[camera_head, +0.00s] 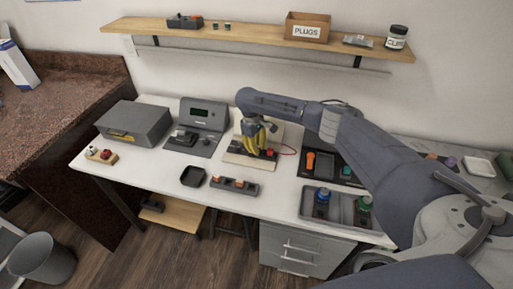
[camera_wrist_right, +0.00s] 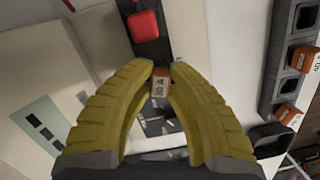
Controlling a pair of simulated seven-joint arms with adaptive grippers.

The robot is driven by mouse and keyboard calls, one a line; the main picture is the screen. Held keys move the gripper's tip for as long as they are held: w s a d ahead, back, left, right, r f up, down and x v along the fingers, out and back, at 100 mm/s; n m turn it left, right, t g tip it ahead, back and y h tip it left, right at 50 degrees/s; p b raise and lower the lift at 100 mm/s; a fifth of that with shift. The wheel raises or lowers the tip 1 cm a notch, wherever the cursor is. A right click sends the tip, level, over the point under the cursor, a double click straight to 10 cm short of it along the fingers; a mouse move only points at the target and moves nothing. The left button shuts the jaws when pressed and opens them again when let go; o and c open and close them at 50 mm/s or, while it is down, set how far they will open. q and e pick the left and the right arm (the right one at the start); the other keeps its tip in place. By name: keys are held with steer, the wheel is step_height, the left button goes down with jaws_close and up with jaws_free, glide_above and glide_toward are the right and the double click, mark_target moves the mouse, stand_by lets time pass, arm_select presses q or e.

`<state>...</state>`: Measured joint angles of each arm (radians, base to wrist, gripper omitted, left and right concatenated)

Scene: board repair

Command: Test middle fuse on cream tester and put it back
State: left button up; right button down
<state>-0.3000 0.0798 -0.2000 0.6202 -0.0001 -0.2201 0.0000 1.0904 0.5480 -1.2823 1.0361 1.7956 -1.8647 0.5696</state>
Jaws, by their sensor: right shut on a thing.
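My right gripper (camera_head: 257,152) has yellow fingers and is over the cream tester (camera_head: 236,158) in the head view. In the right wrist view, its fingertips (camera_wrist_right: 161,72) are shut on a small orange fuse (camera_wrist_right: 160,86) with a pale label that seems to read 10 A. The fuse is above or at a dark part of the tester; I cannot tell whether it touches. The tester's red button (camera_wrist_right: 146,25) is just beyond the fingertips. The grey fuse holder (camera_head: 236,188) stands in front, with orange fuses in it. My left gripper is out of view.
A small black tray (camera_head: 193,177) sits left of the fuse holder. A grey device with a display (camera_head: 204,113) and a grey box (camera_head: 136,123) stand at the left. A grey tray (camera_head: 342,208) with coloured parts lies at the right. A wooden shelf (camera_head: 250,33) runs above.

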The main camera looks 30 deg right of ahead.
steer(key=shift+f, duration=0.15)
steer(key=c, duration=0.9)
jaws_free()
steer(key=shift+r, duration=1.6)
steer(key=shift+r, duration=2.95)
